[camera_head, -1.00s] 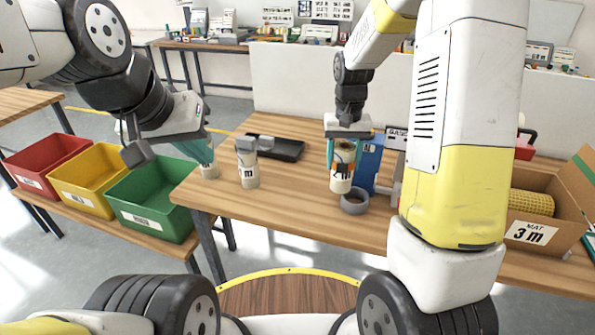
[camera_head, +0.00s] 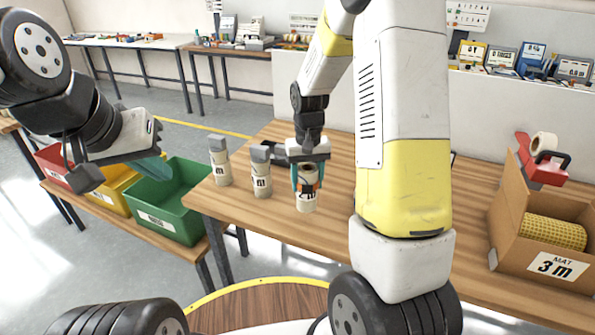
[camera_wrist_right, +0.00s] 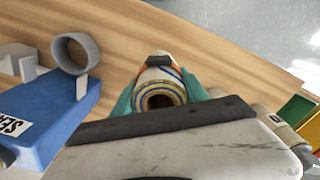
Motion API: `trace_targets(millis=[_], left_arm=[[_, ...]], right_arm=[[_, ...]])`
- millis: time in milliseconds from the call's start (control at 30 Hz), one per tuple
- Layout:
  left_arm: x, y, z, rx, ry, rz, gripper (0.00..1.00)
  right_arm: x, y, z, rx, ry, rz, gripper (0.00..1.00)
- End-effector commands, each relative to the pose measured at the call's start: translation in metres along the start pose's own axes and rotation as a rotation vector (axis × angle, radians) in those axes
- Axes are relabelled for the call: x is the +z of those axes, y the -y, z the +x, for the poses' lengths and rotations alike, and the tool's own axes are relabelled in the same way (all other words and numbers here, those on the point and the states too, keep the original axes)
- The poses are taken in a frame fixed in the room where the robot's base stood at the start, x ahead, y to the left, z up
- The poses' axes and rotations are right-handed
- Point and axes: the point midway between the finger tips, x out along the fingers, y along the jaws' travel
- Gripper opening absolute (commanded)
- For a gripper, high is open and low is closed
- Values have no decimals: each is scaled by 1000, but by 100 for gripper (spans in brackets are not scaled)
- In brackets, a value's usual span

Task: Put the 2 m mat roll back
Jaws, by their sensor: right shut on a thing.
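My right gripper (camera_head: 307,184) is shut on an upright mat roll (camera_head: 306,202) with a white, partly hidden label. The right wrist view shows the held roll (camera_wrist_right: 160,88) from above, with a hollow core and coloured rings, between two teal fingers. I cannot tell whether its base touches the table. Two upright cream cylinders with grey tops and "m" labels stand to its left, the nearer one (camera_head: 261,178) close beside it and the other (camera_head: 220,166) further left. My left gripper (camera_head: 150,168) hangs over the bins; its finger opening is unclear.
A green bin (camera_head: 165,220), a yellow bin (camera_head: 112,200) and a red bin (camera_head: 50,158) sit left of the wooden table (camera_head: 240,205). A "3 m" mat box (camera_head: 510,250) and red tape dispenser (camera_head: 542,165) are at right.

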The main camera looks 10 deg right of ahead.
Motion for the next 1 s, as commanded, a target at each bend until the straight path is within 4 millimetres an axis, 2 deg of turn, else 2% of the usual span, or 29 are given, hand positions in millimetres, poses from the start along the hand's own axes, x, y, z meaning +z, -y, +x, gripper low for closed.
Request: trace_targets(millis=[33,100,400,600,967,1000], left_arm=[[0,0,0,0,0,0,0],[0,0,0,0,0,0,0],[0,0,0,0,0,0,0],[0,0,0,0,0,0,0],[0,0,0,0,0,0,0],[0,0,0,0,0,0,0]], right_arm=[[-12,-3,2,0,0,2,0],[-23,-6,2,-1,0,2,0],[-46,-13,6,-1,1,1,0],[-43,-12,37,0,3,0,0],[-44,-12,42,-1,0,0,0],[-43,-12,42,0,1,0,54]])
